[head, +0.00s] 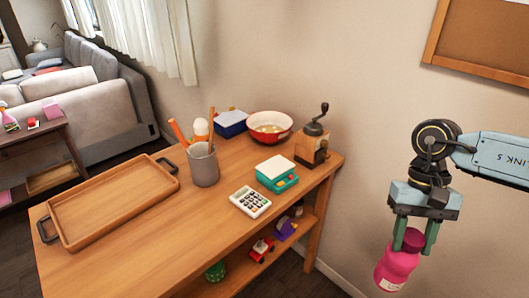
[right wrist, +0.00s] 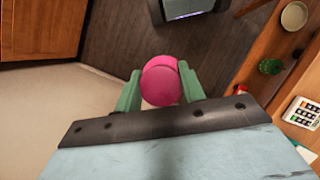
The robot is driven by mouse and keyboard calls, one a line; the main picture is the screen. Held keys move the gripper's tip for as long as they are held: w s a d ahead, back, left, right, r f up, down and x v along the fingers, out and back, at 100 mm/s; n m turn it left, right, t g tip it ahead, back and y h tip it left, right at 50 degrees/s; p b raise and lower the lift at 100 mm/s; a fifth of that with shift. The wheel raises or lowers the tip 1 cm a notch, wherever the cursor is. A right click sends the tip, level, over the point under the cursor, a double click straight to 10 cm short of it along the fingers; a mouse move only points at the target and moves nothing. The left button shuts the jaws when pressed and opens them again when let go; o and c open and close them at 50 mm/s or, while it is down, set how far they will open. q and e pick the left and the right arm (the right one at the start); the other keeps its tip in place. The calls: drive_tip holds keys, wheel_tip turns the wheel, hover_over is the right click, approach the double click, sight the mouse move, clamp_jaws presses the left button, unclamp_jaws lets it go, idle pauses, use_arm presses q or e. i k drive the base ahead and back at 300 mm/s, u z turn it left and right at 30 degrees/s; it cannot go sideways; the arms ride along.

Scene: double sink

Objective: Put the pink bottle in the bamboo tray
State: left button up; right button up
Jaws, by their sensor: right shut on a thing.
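The pink bottle (head: 394,268) hangs upright, slightly tilted, below my right gripper (head: 415,237), right of the table. My right gripper is shut on the bottle's top; in the right wrist view the round pink cap (right wrist: 160,82) sits between the green fingers (right wrist: 158,88). The bamboo tray (head: 78,246), with dark handles at both ends, lies empty on the left part of the table, well apart from the bottle. My left gripper is not in view.
A corkboard (head: 490,35) hangs on the wall.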

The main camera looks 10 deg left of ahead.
sight(116, 197)
drive_tip(key=i, duration=0.2)
drive_tip(key=u, duration=2.9)
drive_tip(key=i, duration=0.5)
drive_tip(key=z, duration=0.1)
